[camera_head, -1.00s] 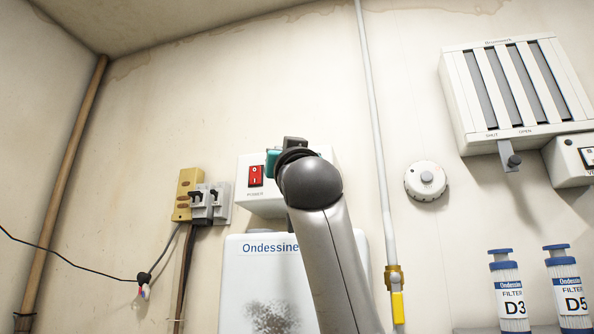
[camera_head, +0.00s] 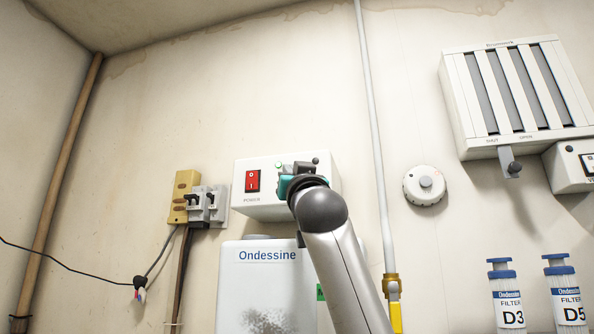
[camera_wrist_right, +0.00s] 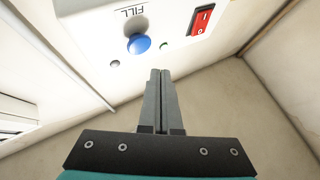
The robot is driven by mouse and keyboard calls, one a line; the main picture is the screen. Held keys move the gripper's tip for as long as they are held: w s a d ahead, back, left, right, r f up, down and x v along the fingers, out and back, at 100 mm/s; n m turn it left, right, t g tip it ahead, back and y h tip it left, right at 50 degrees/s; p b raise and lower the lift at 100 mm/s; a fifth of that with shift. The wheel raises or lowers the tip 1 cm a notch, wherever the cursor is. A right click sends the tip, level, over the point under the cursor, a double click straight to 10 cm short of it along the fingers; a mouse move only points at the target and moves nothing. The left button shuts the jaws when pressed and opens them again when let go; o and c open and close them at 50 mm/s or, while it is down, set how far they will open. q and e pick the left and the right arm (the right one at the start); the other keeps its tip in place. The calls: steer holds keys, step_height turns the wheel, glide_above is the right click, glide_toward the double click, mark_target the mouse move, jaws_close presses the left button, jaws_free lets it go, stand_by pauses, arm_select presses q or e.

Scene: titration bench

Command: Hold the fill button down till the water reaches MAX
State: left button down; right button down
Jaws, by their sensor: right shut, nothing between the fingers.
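The blue fill button (camera_wrist_right: 139,44) shows in the right wrist view beside the "FILL" label on the white control box (camera_head: 262,207). My right gripper (camera_wrist_right: 160,72) is shut and empty. Its fingertips appear close to the button but apart from it, lower and to the right in the wrist view. In the head view my right gripper (camera_head: 303,167) is in front of the box's face and hides the button. The white Ondessine tank (camera_head: 235,285) is under the box. No water level or MAX mark can be made out. My left gripper is out of view.
A red power switch (camera_head: 253,181) and a small green light (camera_wrist_right: 192,44) are on the box. A yellow-and-grey plug fitting (camera_head: 203,204) is on the wall to its left. A white pipe (camera_head: 377,150) runs down on the right, with a round dial (camera_head: 425,181) beyond it.

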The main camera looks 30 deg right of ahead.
steer(key=shift+w+d, duration=0.8)
steer(key=shift+d, duration=0.1)
stand_by(1.5)
steer(key=shift+w+d, duration=0.25)
steer(key=shift+d, duration=0.05)
steer(key=shift+w+d, duration=0.4)
steer(key=shift+d, duration=0.1)
stand_by(4.8)
